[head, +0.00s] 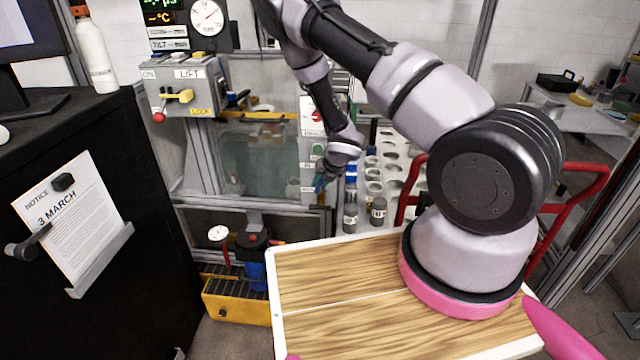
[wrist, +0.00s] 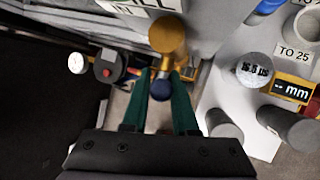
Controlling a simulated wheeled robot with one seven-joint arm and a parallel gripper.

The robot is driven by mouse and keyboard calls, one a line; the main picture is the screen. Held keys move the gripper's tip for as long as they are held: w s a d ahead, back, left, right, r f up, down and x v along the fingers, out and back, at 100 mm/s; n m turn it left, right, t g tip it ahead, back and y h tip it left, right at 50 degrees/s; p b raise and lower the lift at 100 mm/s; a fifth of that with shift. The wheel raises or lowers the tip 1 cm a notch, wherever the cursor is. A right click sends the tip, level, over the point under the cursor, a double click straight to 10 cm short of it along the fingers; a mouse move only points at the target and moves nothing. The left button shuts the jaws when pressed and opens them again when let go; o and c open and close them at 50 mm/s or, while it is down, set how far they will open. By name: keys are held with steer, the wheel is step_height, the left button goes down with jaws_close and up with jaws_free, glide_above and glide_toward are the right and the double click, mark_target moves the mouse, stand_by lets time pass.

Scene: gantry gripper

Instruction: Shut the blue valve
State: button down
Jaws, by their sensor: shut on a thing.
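The blue valve shows in the wrist view as a dark blue rounded handle end (wrist: 160,90) in front of a brass-coloured valve body (wrist: 168,38). My gripper (wrist: 160,80) has its two green fingers on either side of the blue handle, shut on it. In the head view my gripper (head: 322,182) is at the right front corner of the tank frame, beside the bottle rack. There the valve is mostly hidden by my gripper and wrist. The angle of the handle is hard to tell.
Grey bottles (head: 350,217) stand close to the right of my gripper. A label reading "TO 25" (wrist: 295,55) and a yellow mm display (wrist: 293,90) are also to the right. A water tank (head: 258,155) is to the left. A black cabinet (head: 70,230) fills the left side.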

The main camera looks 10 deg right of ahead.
steer(key=y, duration=0.1)
steer(key=m+t+y, duration=0.1)
steer(key=y, duration=0.1)
steer(key=t+y, duration=0.1)
steer(key=y, duration=0.1)
steer(key=shift+d+f+m, duration=0.15)
steer(key=shift+d+m, duration=0.15)
steer(key=shift+d, duration=0.05)
steer(key=m+t+y, duration=0.1)
steer(key=t+y, duration=0.1)
steer(key=y, duration=0.2)
steer(key=shift+s+f+t, duration=0.1)
steer(key=shift+t, duration=0.2)
steer(key=shift+a+m+t+y, duration=0.1)
steer(key=shift+m+t+y, duration=0.3)
steer(key=shift+y, duration=0.4)
steer(key=c, duration=0.8)
jaws_free()
steer(key=v, duration=1)
steer(key=shift+s+d+f, duration=0.15)
steer(key=shift+s+d, duration=0.1)
